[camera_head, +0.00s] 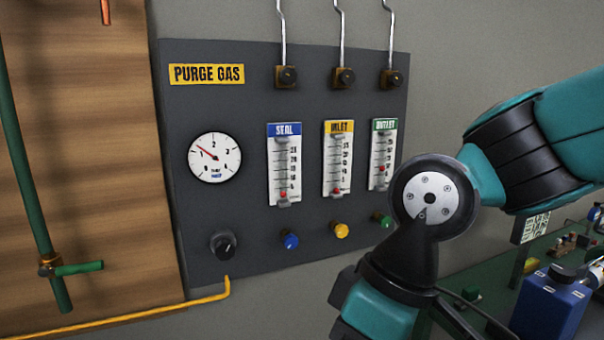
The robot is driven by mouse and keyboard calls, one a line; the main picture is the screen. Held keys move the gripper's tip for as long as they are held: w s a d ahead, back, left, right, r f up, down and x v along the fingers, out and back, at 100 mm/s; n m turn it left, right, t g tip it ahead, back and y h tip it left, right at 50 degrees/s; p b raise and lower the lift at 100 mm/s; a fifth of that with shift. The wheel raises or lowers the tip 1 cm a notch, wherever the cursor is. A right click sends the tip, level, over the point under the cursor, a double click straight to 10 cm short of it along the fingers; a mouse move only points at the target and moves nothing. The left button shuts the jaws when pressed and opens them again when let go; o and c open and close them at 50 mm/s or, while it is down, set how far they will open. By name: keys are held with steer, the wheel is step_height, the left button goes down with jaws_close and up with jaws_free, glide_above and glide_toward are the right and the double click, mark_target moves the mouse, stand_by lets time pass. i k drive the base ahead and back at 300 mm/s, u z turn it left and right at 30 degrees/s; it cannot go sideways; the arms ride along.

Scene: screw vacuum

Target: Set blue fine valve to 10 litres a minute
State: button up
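The blue fine valve (290,241) is a small round knob low on the dark purge gas panel (240,105). Above it stands the flowmeter with the blue SEAL label (285,165). Its red float (283,194) sits near the bottom of the scale; the exact reading is too small to tell. My teal and black arm stands at the right, and its lower end runs out of the picture at the bottom. My gripper is not in view. Nothing covers the blue valve.
A yellow knob (341,230) and a green knob (383,220) sit right of the blue one, under the INLET (338,160) and OUTLET (382,155) flowmeters. A black knob (222,244) is under the gauge (214,158). A yellow pipe (190,301) runs below. A green bench (470,268) is at right.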

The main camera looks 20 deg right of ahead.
mark_target(291, 240)
steer(key=z, duration=1.75)
steer(key=k, duration=0.95)
steer(key=u, duration=1.75)
steer(key=i, duration=0.5)
